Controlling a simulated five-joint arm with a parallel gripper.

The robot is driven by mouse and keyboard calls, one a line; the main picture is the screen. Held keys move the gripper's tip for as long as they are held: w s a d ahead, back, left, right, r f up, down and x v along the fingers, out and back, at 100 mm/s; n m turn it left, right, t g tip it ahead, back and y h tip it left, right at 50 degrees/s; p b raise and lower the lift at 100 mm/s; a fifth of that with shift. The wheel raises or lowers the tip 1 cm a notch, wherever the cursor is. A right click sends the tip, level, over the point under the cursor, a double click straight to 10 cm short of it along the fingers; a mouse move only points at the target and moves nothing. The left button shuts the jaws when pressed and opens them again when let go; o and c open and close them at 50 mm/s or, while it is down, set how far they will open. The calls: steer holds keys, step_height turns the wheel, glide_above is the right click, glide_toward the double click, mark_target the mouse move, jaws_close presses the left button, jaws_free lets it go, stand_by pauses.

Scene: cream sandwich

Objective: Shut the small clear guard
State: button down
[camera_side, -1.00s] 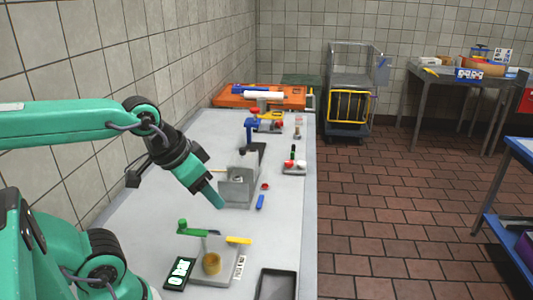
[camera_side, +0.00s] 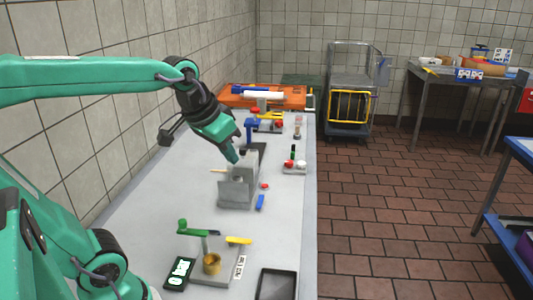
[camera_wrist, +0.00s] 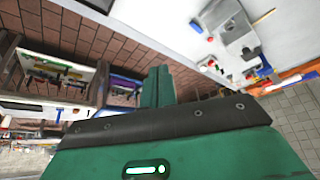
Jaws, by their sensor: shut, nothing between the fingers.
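A grey metal machine (camera_side: 236,194) stands mid-table in the side view, with an upright panel. The small clear guard cannot be told apart on it at this size. My gripper (camera_side: 233,157) is shut and empty, pointing down and right at the machine's far upper part. A gap or contact there cannot be told. In the wrist view my green fingers (camera_wrist: 157,85) are together with nothing between them. Part of the tabletop with grey and blue items shows at the upper right there.
Near the machine lie a blue piece (camera_side: 260,202) and a red knob (camera_side: 265,186). A station with green and yellow handles (camera_side: 238,240) and a black tray (camera_side: 277,284) are at the front. A blue-topped fixture (camera_side: 251,130) stands beyond. The table's right strip is mostly clear.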

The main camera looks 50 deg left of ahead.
steer(key=w+a+r+n, duration=0.1)
steer(key=w+a+r, duration=0.1)
steer(key=w+a, duration=0.55)
steer(key=n+g+y, duration=0.1)
steer(key=n+g, duration=0.1)
steer(key=n, duration=0.2)
glide_above(248, 153)
steer(key=s, duration=0.1)
step_height(248, 153, down, 10)
steer(key=shift+d+f, duration=0.15)
steer(key=shift+d, duration=0.05)
steer(key=shift+s+d+f, duration=0.1)
steer(key=shift+s+f, duration=0.05)
steer(key=shift+f, duration=2.2)
steer(key=shift+s+d+f, duration=0.1)
steer(key=shift+s+f, duration=0.05)
steer(key=shift+f, duration=2.2)
